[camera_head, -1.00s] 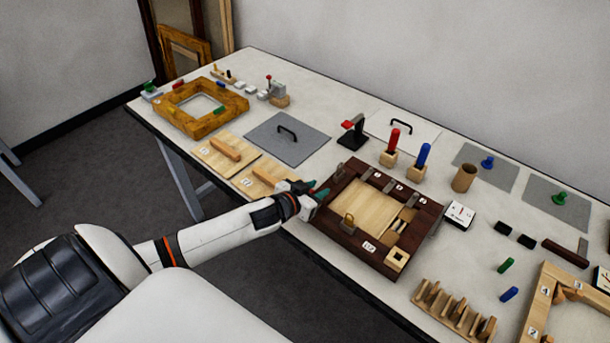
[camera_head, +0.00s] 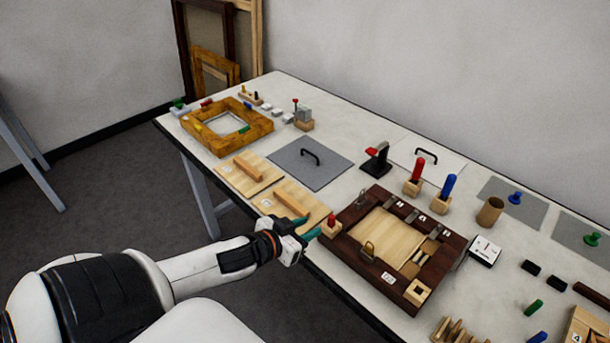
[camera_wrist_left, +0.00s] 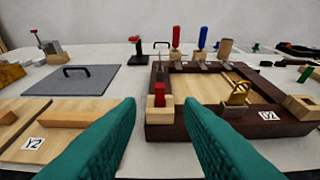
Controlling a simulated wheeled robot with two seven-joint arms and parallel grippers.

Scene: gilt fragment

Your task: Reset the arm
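My left gripper (camera_head: 307,225) has teal fingers and reaches in from the left, over the table's front edge. In the left wrist view its fingers (camera_wrist_left: 160,135) are spread apart with nothing between them. Just ahead of them a small red peg (camera_head: 331,218) stands upright in a pale wooden block at the left corner of a dark wooden frame (camera_head: 345,252). The peg also shows in the left wrist view (camera_wrist_left: 159,88), apart from the fingers. My right gripper is in neither view.
Two pale boards with wooden bars (camera_head: 248,166) lie left of the gripper. A grey panel with a black handle (camera_head: 325,172) lies behind. Red (camera_head: 417,169) and blue (camera_head: 448,186) handles stand beyond the dark frame. Free room lies off the table's front edge.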

